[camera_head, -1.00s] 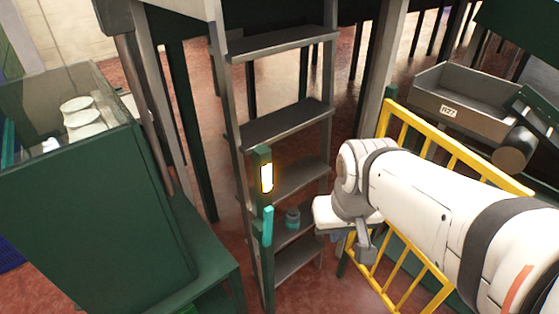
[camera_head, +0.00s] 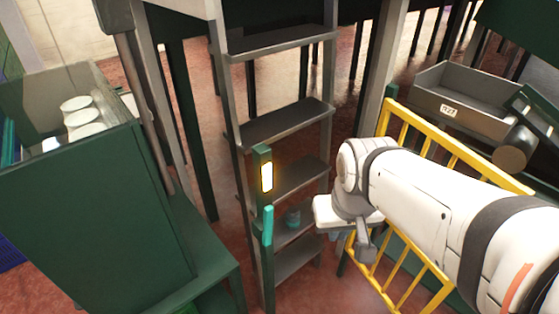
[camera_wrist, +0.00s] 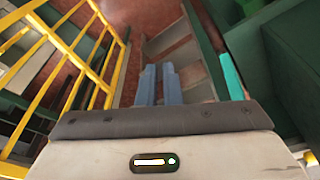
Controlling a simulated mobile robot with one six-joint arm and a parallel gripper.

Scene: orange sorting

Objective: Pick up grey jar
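In the wrist view, the two blue-grey fingers of my gripper (camera_wrist: 160,75) lie close together, side by side. I cannot tell whether they are fully shut, and I see nothing held. I cannot make out the jar in the wrist view.
The ladder stand (camera_head: 285,122) has several grey steps. A green post with a lit panel (camera_head: 266,177) rises at its front. A yellow railing (camera_head: 455,150) is close behind my arm. A green cabinet (camera_head: 80,200) with white jars (camera_head: 80,115) stands left. A grey bin (camera_head: 465,100) is at right.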

